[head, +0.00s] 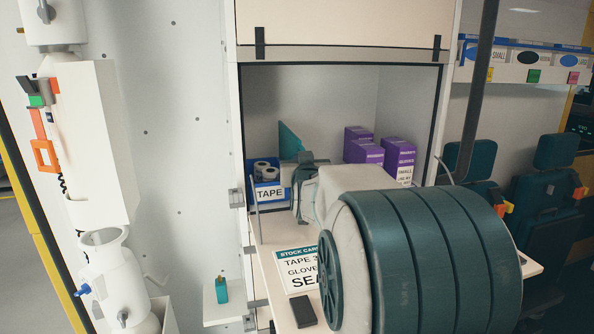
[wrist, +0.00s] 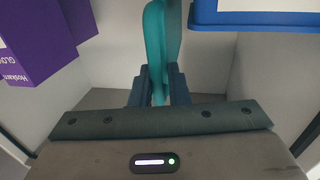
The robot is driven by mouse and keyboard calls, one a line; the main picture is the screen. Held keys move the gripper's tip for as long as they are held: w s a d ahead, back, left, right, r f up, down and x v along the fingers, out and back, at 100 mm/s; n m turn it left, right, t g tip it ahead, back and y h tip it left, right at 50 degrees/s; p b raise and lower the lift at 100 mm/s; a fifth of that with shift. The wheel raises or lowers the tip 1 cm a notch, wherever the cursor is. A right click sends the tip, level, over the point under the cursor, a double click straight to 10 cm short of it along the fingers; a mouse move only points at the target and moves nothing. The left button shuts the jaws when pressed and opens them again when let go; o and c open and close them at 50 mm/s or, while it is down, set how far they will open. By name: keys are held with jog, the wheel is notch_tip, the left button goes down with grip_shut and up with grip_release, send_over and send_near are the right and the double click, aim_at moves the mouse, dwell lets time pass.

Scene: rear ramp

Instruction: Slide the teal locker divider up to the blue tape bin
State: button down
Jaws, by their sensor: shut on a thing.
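The teal locker divider (head: 291,140) stands upright in the locker, its upper part showing just right of the blue tape bin (head: 282,179). In the wrist view the divider (wrist: 161,45) runs up from between the fingers of my gripper (wrist: 157,88), which is shut on it. The blue bin (wrist: 250,20) is at the top right of the wrist view, with a narrow gap in the picture between its edge and the divider. In the head view my arm hides the divider's lower part and most of my gripper (head: 296,160).
Purple glove boxes (head: 366,150) stand right of the divider; they also show in the wrist view (wrist: 35,40). A stock card (head: 297,268) and a dark flat item (head: 303,311) lie in front. Clear shelf lies between divider and boxes.

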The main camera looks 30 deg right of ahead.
dwell(0.3)
jog(key=c, duration=1.6)
grip_release()
jog(key=b+v, duration=0.2)
jog(key=v, duration=1.1)
jog(key=shift+s+a, duration=0.2)
jog(key=shift+s, duration=0.15)
jog(key=shift+s+a, duration=0.1)
